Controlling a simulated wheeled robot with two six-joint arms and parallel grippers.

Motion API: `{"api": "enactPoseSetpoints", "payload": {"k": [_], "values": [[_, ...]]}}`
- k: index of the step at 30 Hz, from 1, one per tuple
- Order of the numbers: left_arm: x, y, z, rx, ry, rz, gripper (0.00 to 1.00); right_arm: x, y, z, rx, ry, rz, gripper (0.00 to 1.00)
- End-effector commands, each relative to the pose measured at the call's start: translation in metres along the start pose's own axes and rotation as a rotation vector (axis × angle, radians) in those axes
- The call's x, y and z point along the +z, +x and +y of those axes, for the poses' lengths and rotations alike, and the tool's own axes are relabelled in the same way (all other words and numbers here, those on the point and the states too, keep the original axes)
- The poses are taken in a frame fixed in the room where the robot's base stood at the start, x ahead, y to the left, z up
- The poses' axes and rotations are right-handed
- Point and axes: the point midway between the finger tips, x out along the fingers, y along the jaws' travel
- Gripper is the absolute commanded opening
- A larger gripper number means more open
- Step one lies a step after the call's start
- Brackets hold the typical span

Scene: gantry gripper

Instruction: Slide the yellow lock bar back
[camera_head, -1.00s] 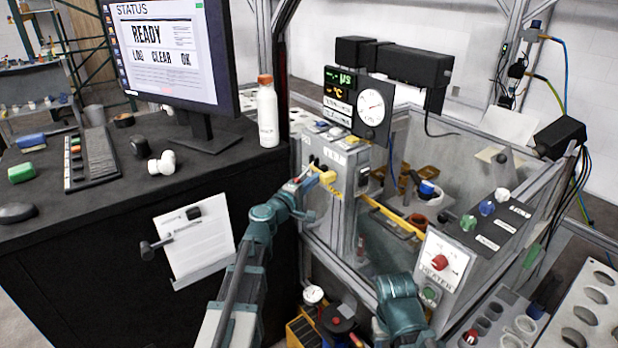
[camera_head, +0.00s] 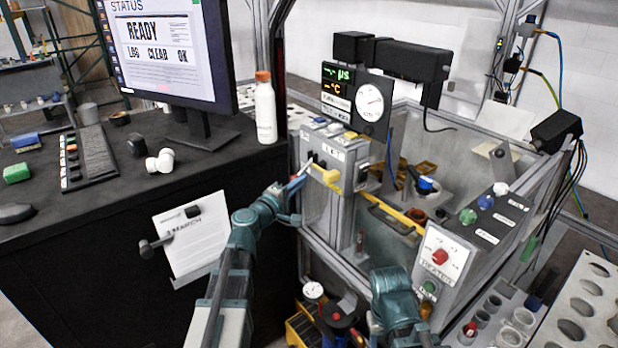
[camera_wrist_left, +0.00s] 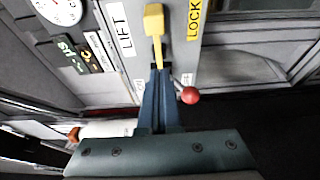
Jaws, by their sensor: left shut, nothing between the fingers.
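The yellow lock bar (camera_head: 325,176) shows as a short yellow block on the front of the grey panel box. In the left wrist view its yellow end (camera_wrist_left: 154,22) lies straight ahead of the fingers, between the LIFT label and the yellow LOCK label (camera_wrist_left: 194,18). My left gripper (camera_head: 303,172) is shut and empty, with its blue fingertips close to the bar's near end. In the wrist view the fingertips (camera_wrist_left: 158,72) meet the lower end of the yellow piece in the picture; I cannot tell whether they touch. My right gripper is out of view; only its teal arm shows.
A red-ball lever (camera_wrist_left: 189,95) is close right of the fingers in the wrist view. A long yellow rail (camera_head: 394,211) runs along the enclosure front. A white bottle (camera_head: 265,108) and monitor (camera_head: 165,50) stand on the black desk at left.

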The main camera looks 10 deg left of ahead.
Motion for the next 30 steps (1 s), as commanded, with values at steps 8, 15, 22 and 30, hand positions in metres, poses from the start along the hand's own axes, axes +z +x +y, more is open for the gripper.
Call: {"api": "enactPoseSetpoints", "payload": {"k": [8, 15, 22, 30], "values": [[0.000, -0.044, 0.000, 0.000, 0.000, 0.002, 0.00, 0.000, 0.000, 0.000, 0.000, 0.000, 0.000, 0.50], [-0.001, -0.052, 0.000, 0.000, 0.000, 0.002, 0.00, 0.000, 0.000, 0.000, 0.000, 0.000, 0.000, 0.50], [0.004, -0.051, -0.001, -0.007, 0.009, -0.012, 0.00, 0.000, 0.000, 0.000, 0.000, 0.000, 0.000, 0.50], [0.130, -0.043, -0.056, -0.230, 0.284, -0.362, 0.00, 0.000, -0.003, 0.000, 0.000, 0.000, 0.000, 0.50]]}}
